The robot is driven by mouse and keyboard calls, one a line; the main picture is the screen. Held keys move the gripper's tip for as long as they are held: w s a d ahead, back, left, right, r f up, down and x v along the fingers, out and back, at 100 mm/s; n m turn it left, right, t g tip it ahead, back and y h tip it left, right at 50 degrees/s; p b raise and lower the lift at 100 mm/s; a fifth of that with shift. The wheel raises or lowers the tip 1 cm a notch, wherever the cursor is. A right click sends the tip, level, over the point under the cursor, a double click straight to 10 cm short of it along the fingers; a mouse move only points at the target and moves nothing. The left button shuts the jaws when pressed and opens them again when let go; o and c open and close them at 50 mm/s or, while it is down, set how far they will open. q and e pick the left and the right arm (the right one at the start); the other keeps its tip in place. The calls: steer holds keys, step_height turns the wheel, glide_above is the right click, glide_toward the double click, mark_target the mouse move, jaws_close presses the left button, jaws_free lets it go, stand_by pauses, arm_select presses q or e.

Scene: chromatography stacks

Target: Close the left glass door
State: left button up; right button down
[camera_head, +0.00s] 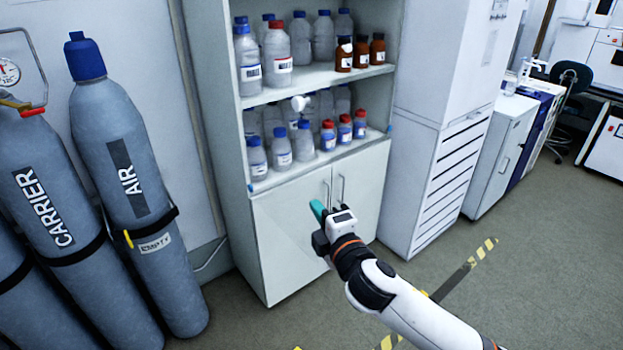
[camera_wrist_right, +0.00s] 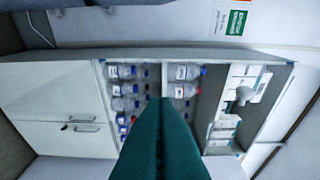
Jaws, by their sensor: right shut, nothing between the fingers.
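The white cabinet (camera_head: 234,140) stands in the middle of the head view, with open-looking shelves of bottles above and two solid lower doors (camera_head: 290,228) below. The lower doors look shut. I cannot make out a clear glass pane or its edge. A small white rounded piece (camera_head: 299,103) shows in front of the shelves; I cannot tell if it is a door knob. A similar piece (camera_wrist_right: 243,95) shows in the wrist view. My right gripper (camera_head: 318,209) is shut and empty, in front of the lower doors. Its teal fingers (camera_wrist_right: 160,140) are together. My left gripper is out of view.
Grey gas cylinders (camera_head: 130,180) stand left of the cabinet. A tall white unit (camera_head: 445,130) with a slatted front stands to its right. Bottles (camera_head: 278,50) fill the shelves. The floor (camera_head: 500,270) at the right is open, with striped tape on it.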

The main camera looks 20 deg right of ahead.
mark_target(316, 181)
steer(key=w+p, duration=0.1)
steer(key=w, duration=0.2)
steer(key=w+d+p, duration=0.1)
steer(key=w, duration=0.3)
steer(key=w+d+p, duration=0.1)
steer(key=w, duration=0.2)
steer(key=shift+w+p, duration=0.15)
steer(key=shift+p, duration=0.15)
steer(key=shift+d+f, duration=0.1)
steer(key=shift+d, duration=0.45)
steer(key=shift+w+a, duration=0.1)
